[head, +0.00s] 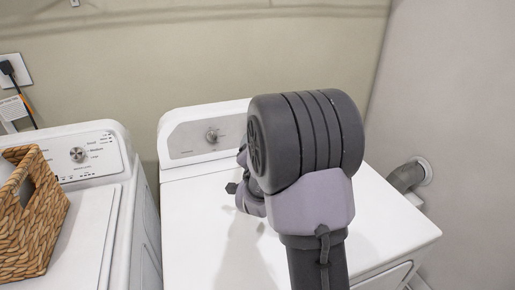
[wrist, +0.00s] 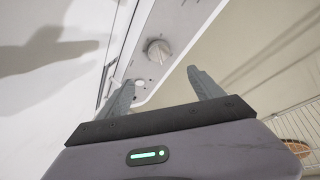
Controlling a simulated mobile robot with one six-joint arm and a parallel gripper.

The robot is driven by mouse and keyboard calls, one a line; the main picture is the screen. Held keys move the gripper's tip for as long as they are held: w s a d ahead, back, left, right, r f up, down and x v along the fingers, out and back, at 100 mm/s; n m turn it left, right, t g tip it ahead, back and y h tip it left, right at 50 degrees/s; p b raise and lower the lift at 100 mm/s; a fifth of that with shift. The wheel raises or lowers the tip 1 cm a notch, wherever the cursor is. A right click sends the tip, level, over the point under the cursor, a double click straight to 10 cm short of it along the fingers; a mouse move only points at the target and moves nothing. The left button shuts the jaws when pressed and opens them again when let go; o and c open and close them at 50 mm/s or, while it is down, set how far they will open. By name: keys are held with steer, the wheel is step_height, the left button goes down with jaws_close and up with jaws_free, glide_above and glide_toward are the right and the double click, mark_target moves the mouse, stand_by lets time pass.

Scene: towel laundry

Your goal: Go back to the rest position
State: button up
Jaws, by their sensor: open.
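My gripper (wrist: 160,76) shows in the wrist view with its two grey fingers spread apart and nothing between them. Beyond the fingers is a white control panel with a round knob (wrist: 158,51). In the head view my arm reaches over the white machine on the right (head: 192,205). The thick dark arm joint hides most of my gripper there; only a small dark part shows at its left side. No towel is visible in either view.
A second white machine (head: 95,215) stands to the left, with a wicker basket (head: 35,215) on top. A wall is behind both machines. A vent pipe (head: 407,177) meets the right wall. The right machine's top looks clear where visible. A wire rack (wrist: 295,125) shows in the wrist view.

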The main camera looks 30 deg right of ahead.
steer(key=shift+s+a, duration=0.35)
steer(key=shift+s, duration=0.2)
steer(key=shift+r, duration=0.1)
steer(key=s+a+r+n+g+y, duration=0.1)
steer(key=s+a+r+n+y, duration=0.3)
steer(key=a, duration=0.5)
steer(key=s+a+r+n+g+y, duration=0.1)
steer(key=s+a+y, duration=0.2)
steer(key=s+a, duration=0.35)
steer(key=s+a+f+n+g+y, duration=0.1)
steer(key=s+a+n+g+y, duration=0.1)
steer(key=s+a, duration=0.4)
steer(key=s+a+f+n+g+y, duration=0.1)
steer(key=s+a, duration=0.6)
steer(key=s, duration=0.7)
steer(key=n+g+y, duration=0.1)
steer(key=n+g, duration=0.1)
steer(key=n, duration=0.1)
steer(key=shift+s+g, duration=0.4)
steer(key=shift+a, duration=0.1)
